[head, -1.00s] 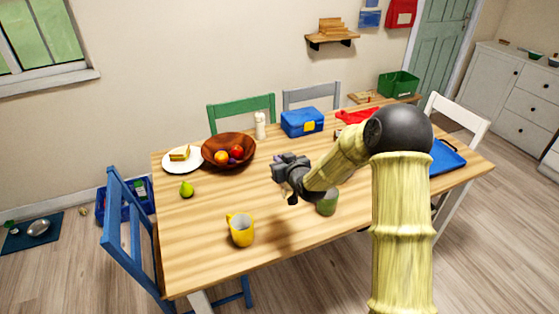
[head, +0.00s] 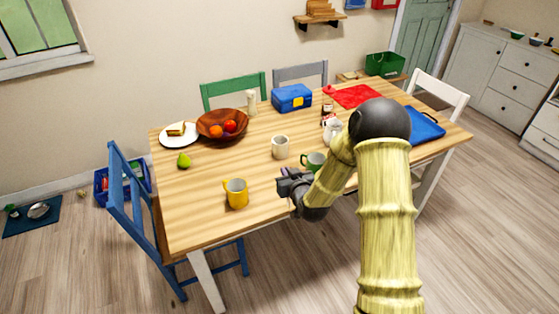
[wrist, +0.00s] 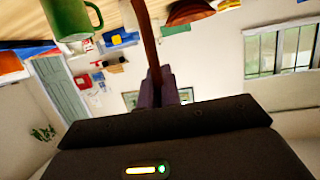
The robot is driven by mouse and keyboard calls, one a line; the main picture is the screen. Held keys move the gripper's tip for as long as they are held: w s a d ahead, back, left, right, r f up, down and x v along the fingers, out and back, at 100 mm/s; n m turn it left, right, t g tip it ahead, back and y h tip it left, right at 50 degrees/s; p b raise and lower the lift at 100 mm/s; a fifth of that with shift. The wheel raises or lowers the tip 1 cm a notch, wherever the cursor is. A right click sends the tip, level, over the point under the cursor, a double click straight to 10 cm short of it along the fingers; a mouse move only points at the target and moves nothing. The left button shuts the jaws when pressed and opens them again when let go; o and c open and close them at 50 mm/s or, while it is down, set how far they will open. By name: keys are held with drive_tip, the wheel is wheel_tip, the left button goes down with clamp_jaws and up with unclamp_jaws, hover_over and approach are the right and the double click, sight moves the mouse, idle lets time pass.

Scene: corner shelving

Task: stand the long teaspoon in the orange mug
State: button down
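The orange mug (head: 236,194), yellow-orange in the picture, stands upright near the front left of the table. My gripper (head: 286,184) is to the right of this mug, near the table's front edge. In the wrist view my gripper's fingers (wrist: 160,90) are closed around a long thin brown handle, which I take to be the long teaspoon (wrist: 146,35). The handle runs from the fingers out past the top of the picture, so its far end is hidden. The teaspoon cannot be made out in the head view.
A green mug (head: 312,162) stands just behind my gripper, and a cream mug (head: 280,147) is farther back. A pear (head: 184,160), a fruit bowl (head: 213,132) and a plate (head: 165,138) are at the left. The tabletop around the orange mug is clear.

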drive_tip(key=s+d+f+m+h, duration=0.3)
drive_tip(key=s+d+f+h, duration=0.1)
drive_tip(key=s+d+f, duration=0.5)
wheel_tip(320, 180, down, 3)
drive_tip(key=shift+s+d+f+t, duration=0.2)
drive_tip(key=shift+s+d+t, duration=0.15)
drive_tip(key=shift+s, duration=0.75)
